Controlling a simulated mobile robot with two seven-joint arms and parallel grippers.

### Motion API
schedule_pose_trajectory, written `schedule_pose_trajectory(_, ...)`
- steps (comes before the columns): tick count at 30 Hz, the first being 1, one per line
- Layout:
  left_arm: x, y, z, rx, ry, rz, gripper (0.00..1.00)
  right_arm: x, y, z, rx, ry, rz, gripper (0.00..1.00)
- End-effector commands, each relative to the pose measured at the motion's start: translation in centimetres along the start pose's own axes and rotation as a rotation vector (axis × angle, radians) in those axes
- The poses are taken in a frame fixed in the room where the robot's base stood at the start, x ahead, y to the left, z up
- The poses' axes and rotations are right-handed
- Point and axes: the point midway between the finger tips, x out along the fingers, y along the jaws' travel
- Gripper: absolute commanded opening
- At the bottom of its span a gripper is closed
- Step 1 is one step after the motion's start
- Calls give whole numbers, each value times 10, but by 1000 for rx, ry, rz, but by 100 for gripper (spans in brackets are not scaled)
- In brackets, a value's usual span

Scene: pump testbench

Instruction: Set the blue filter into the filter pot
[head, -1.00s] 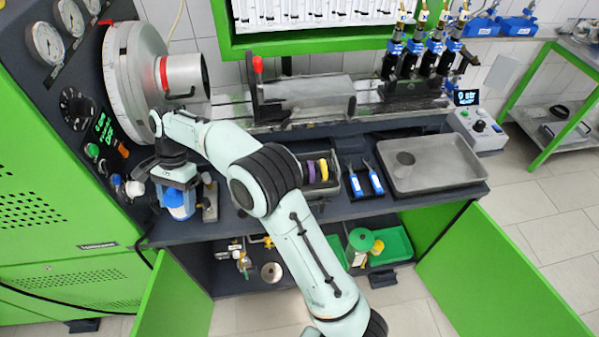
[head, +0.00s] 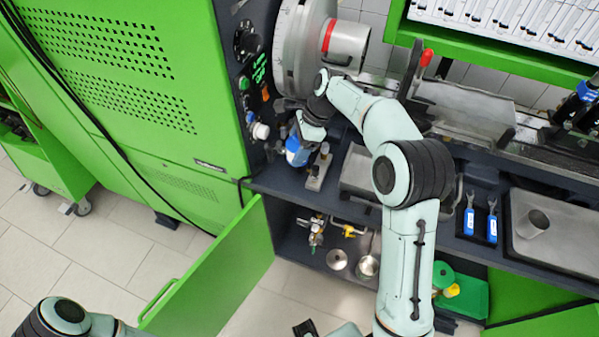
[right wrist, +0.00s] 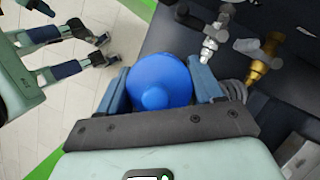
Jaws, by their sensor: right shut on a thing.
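My right gripper (head: 305,128) is at the left end of the dark bench, beside the panel of the green cabinet. It is shut on the blue filter (head: 296,154). In the right wrist view the filter (right wrist: 160,78) has a round blue face with a small knob, between the two fingers. I cannot tell whether it touches the bench. A grey metal cup (head: 533,224) stands in the tray at the right; I cannot tell whether this is the filter pot. My left gripper (right wrist: 108,50) shows in the right wrist view, its fingers apart and empty.
A small fitting on a metal block (head: 318,170) stands close right of the filter. Blue-handled tools (head: 480,222) lie near the tray (head: 560,250). The lower shelf holds brass valves (head: 315,232) and round metal parts (head: 337,259). An open green door (head: 215,265) juts forward.

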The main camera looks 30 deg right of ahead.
Motion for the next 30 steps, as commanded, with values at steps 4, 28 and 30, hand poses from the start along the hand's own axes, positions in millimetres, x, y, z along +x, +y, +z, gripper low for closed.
schedule_pose_trajectory(4,8,-4,3,-2,-5,-2,40,32,1,-13,1,1,3,33)
schedule_pose_trajectory(28,18,-8,6,-3,-10,-4,40,98,-1,-40,-2,-1,-3,33)
schedule_pose_trajectory(30,18,-8,6,-4,-10,-4,40,98,-1,-40,-2,-1,-2,33)
